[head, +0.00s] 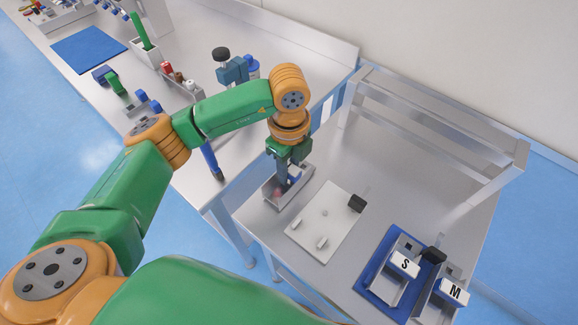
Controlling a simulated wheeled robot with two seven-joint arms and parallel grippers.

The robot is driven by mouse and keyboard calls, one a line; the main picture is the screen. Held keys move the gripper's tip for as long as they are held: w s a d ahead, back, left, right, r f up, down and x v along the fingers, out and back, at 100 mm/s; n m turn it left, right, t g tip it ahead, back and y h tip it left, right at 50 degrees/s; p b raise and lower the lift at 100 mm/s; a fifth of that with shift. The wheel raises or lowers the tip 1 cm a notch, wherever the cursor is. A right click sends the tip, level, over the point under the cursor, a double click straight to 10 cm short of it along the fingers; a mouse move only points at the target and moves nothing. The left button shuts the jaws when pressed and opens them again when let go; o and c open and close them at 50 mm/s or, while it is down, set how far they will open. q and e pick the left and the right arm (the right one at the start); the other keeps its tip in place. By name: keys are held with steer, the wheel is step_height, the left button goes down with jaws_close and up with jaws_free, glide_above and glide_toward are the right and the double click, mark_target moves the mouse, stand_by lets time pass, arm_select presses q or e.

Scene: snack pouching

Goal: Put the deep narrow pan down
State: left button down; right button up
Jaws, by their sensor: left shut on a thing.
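The gripper hides part of the pan. The pan is at or just above the table top; I cannot tell if it touches. My right gripper is not in view.
A metal frame (440,115) stands at the back. The left bench (185,35) carries tools.

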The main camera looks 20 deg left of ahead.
arm_select(q)
steer(key=shift+d+f+b, duration=0.1)
steer(key=shift+f+b, duration=0.2)
steer(key=shift+f, duration=0.1)
steer(key=c, duration=0.5)
jaws_free()
steer(key=shift+r, duration=0.1)
